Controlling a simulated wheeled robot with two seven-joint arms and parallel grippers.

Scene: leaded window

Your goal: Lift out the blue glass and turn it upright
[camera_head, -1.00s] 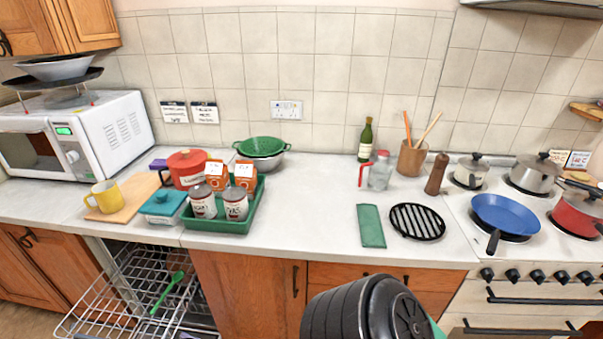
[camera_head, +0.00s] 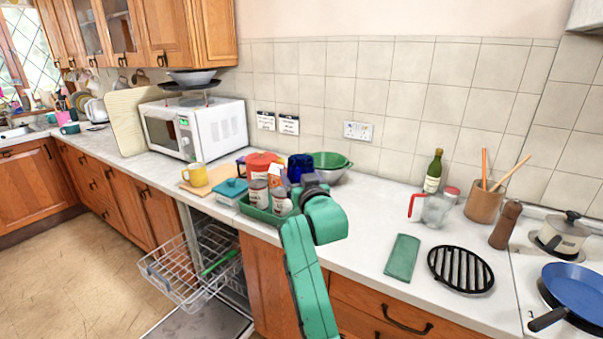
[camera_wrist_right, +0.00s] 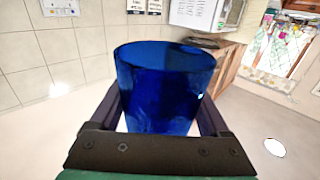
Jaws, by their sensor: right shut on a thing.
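The blue glass (camera_head: 299,166) is dark blue and shows above the green tray, beside the cartons. It also shows large in the right wrist view (camera_wrist_right: 165,88), with its wide rim end toward the top of the picture and its narrower end below. My right gripper (camera_wrist_right: 160,112) is shut on it, one dark finger on each side. In the head view the right gripper (camera_head: 302,181) is partly hidden behind my green wrist, so the glass's lower part is hidden there. My left gripper is not in view.
The green tray (camera_head: 262,214) holds jars and cartons close by my gripper. A green colander (camera_head: 328,160) stands right behind. The dishwasher rack (camera_head: 190,265) is pulled out.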

